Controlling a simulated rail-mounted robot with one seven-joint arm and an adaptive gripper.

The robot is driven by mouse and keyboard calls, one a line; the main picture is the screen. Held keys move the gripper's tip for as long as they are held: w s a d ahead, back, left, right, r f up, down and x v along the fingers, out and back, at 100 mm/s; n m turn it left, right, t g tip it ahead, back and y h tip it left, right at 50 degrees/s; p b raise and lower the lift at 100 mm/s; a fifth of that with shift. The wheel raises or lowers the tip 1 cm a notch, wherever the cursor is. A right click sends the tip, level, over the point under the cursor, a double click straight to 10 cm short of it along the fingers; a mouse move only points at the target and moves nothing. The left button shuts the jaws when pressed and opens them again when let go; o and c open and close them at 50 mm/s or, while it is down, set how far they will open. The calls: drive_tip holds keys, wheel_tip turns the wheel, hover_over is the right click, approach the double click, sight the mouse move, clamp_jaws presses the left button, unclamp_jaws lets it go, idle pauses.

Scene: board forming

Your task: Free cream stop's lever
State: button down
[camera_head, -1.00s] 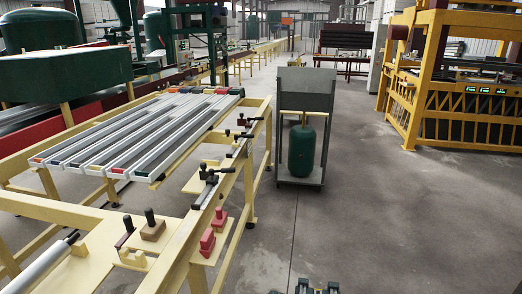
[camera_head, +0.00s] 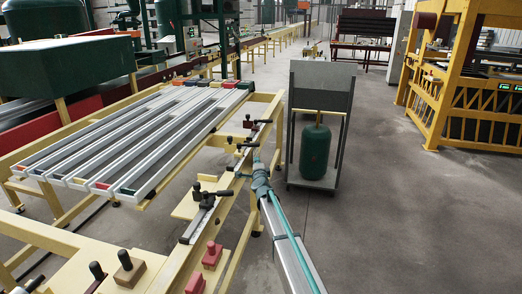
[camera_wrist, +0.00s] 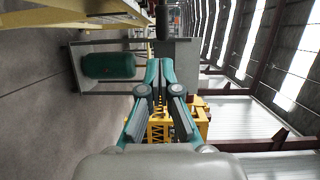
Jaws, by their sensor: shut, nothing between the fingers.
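A yellow-cream frame table (camera_head: 100,240) has several stops with dark levers along its right rail. One black lever (camera_head: 218,192) lies on a metal slide in the middle of the rail. Another dark lever (camera_head: 247,146) stands farther along, and a third (camera_head: 254,122) is beyond it. I cannot tell which of these belongs to the cream stop. My gripper (camera_head: 258,160) is right of the rail, near the second lever, with no clear contact. In the wrist view my gripper (camera_wrist: 159,68) is shut and empty, and no lever shows between its fingers.
Silver rails (camera_head: 120,140) lie across the table. Red blocks (camera_head: 212,256) sit on its near right side, and a brown block with a black knob (camera_head: 129,268) is at the front. A grey cart with a green tank (camera_head: 314,150) stands right of the table. Floor at right is clear.

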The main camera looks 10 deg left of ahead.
sight(254, 146)
drive_tip(key=p+x, duration=0.1)
drive_tip(key=x, duration=1.2)
drive_tip(key=shift+w+a+p, duration=0.1)
drive_tip(key=shift+w+p, duration=0.25)
drive_tip(key=shift+f+b, duration=0.25)
drive_tip(key=shift+b, duration=1.6)
drive_tip(key=shift+w+r+y+b, duration=0.15)
drive_tip(key=shift+r+y+b, duration=0.15)
drive_tip(key=shift+b, duration=0.2)
